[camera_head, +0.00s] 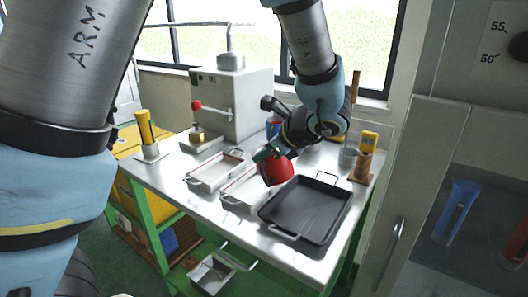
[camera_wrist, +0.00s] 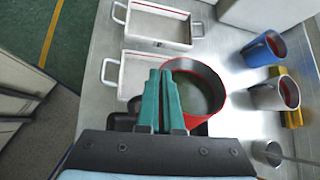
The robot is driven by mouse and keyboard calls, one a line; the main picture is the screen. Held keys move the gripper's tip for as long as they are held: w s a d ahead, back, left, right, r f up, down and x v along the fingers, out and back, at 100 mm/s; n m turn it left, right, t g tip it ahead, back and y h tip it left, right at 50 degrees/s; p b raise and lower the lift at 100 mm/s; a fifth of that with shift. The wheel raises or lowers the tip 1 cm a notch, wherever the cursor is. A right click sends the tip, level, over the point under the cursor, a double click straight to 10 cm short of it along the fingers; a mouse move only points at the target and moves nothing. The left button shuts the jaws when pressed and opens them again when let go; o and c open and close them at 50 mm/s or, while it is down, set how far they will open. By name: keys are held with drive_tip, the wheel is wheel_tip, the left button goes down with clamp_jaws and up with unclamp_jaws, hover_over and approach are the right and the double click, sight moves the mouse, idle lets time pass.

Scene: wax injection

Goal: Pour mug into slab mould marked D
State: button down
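My gripper (camera_head: 266,154) is shut on a red mug (camera_head: 279,171), held above the bench at the left edge of the black pan. In the wrist view the green fingertips (camera_wrist: 162,76) are close together at the near side of the mug (camera_wrist: 206,88). The mug's inside looks dull grey-green; I cannot tell its fill level. Two pale shallow moulds with handles lie to the left: a far one (camera_head: 216,171) and a middle one (camera_head: 236,194). The black mould or pan (camera_head: 307,208) lies at right. No letter marking is readable on any of them.
On the metal bench (camera_head: 180,181) stand a grey machine (camera_head: 233,98) with a red-knobbed lever and a yellow-handled tool (camera_head: 145,132). A blue mug (camera_wrist: 262,48), a pale mug (camera_wrist: 275,93) and a small metal cup (camera_wrist: 268,151) stand right in the wrist view. A cabinet borders the right.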

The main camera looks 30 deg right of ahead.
drive_tip(key=g+h+p, duration=0.1)
drive_tip(key=a+g+h+p, duration=0.1)
drive_tip(key=w+n+g+h+p, duration=0.1)
drive_tip(key=g+p, duration=0.1)
drive_tip(key=shift+w+a+f+h, duration=0.1)
drive_tip(key=shift+a+f+h, duration=0.05)
drive_tip(key=shift+f+h, duration=0.2)
drive_tip(key=shift+w+a+f+n+g+h+p, duration=0.1)
drive_tip(key=shift+w+a+n+g+h+p, duration=0.3)
drive_tip(key=shift+p, duration=1.2)
drive_tip(key=shift+w+a+g+h+p, duration=0.1)
drive_tip(key=shift+g+h+p, duration=0.65)
drive_tip(key=shift+p, duration=0.9)
drive_tip(key=shift+w+a+f+n+g+h+p, duration=0.15)
drive_tip(key=shift+g+h+p, duration=0.4)
drive_tip(key=shift+p, duration=1.05)
drive_tip(key=shift+w+a+n+g+h, duration=0.2)
drive_tip(key=shift+a+g+h, duration=0.05)
drive_tip(key=shift+g+h, duration=0.25)
drive_tip(key=shift+w+a+n+g+h, duration=0.2)
drive_tip(key=shift+g+h, duration=0.2)
drive_tip(key=shift+h, duration=0.15)
